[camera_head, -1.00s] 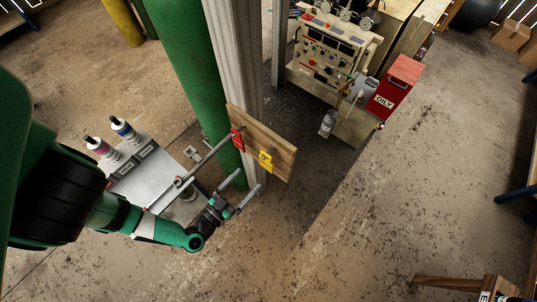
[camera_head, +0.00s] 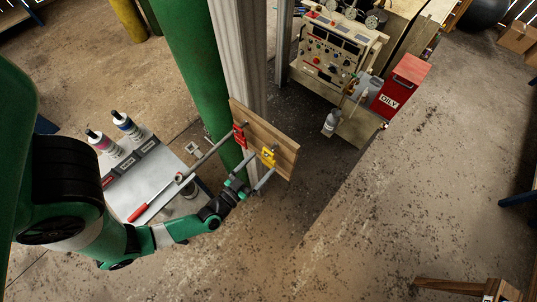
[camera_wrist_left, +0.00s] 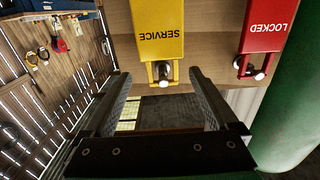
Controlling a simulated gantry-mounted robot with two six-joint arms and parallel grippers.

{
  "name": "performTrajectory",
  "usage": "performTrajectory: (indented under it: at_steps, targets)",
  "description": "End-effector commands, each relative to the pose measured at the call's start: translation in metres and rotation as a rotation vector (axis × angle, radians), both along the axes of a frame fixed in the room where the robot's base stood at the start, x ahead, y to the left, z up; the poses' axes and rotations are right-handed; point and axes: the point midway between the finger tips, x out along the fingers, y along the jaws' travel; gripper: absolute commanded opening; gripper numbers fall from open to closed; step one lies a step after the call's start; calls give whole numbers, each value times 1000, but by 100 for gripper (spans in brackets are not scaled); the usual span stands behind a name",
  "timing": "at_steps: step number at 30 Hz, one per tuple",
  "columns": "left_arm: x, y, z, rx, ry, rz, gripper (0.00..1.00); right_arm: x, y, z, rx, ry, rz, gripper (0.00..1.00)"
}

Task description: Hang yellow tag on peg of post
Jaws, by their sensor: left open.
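The yellow tag (camera_head: 268,156), marked SERVICE, is at the wooden board (camera_head: 285,157) on the grey post (camera_head: 231,60). In the left wrist view the yellow tag (camera_wrist_left: 159,30) appears inverted, its narrow looped end around a short peg (camera_wrist_left: 163,82). A red tag (camera_head: 239,136), marked LOCKED, sits on a similar peg beside it and also shows in the left wrist view (camera_wrist_left: 264,25). My left gripper (camera_head: 249,178) is open and empty, just in front of the board below the yellow tag. Its fingers (camera_wrist_left: 160,95) stand apart, clear of the tag. My right gripper is out of view.
A green column (camera_head: 190,60) stands beside the post. A tray table (camera_head: 165,178) with bottles and a red-handled tool (camera_head: 150,203) is at left. A control panel (camera_head: 335,50) and a red OILY bin (camera_head: 400,88) stand behind. Floor at right is mostly clear.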

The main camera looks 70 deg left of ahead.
Motion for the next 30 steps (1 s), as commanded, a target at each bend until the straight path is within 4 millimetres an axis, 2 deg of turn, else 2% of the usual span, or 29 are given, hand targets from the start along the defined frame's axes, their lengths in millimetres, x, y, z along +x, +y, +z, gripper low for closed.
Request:
performTrajectory:
  at_steps: [5, 12, 20, 30]
  targets:
    - [8, 6, -1, 1, -3, 3, 92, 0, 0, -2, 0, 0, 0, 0]
    - [39, 28, -1, 2, -3, 2, 92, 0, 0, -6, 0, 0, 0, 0]
    - [43, 29, -1, 0, 0, -1, 92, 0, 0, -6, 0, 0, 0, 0]
    - [43, 29, -1, 1, -1, -1, 31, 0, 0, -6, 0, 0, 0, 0]
